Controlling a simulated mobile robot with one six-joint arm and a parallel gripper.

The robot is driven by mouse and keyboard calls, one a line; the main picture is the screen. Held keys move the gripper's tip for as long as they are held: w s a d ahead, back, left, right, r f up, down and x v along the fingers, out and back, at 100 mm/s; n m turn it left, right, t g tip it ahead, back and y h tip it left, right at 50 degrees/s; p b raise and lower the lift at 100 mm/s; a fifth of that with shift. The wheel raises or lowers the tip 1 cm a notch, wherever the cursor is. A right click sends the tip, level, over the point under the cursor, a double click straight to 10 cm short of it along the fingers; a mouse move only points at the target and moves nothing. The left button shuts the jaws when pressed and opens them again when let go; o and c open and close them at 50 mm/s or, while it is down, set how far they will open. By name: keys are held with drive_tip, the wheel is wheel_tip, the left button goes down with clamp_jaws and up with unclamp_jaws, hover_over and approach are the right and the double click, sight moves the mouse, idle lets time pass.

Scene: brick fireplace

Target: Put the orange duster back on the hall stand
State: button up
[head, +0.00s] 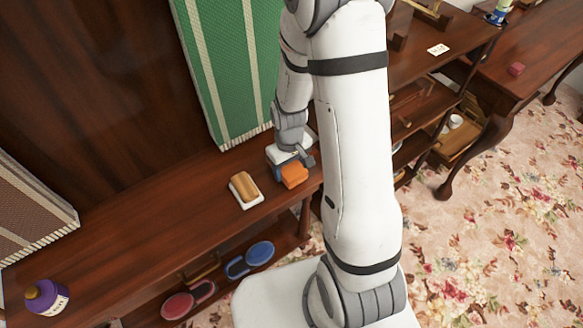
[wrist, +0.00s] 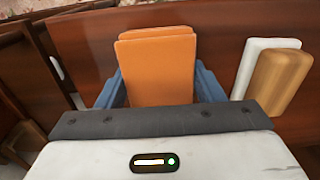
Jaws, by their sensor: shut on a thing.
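The orange duster (head: 294,176) is a small block between the blue fingers of my gripper (head: 285,174). In the wrist view the duster (wrist: 156,70) fills the gap between the fingers (wrist: 157,85), and my gripper is shut on it. The duster is over the top of a long dark wooden stand (head: 150,228), near its right end. I cannot tell whether it touches the wood. I cannot tell for certain which wooden piece is the hall stand. My arm hides part of the area to the right.
A tan and white block (head: 245,188) lies just left of my gripper. A green striped panel (head: 225,65) rises behind. Blue and red oval items lie on the lower shelf. The wood between block and bottle is clear.

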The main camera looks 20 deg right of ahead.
drive_tip(key=shift+f, duration=0.55)
drive_tip(key=shift+f, duration=0.25)
drive_tip(key=o, duration=0.9)
drive_tip(key=shift+r, duration=0.1)
drive_tip(key=shift+o, duration=0.2)
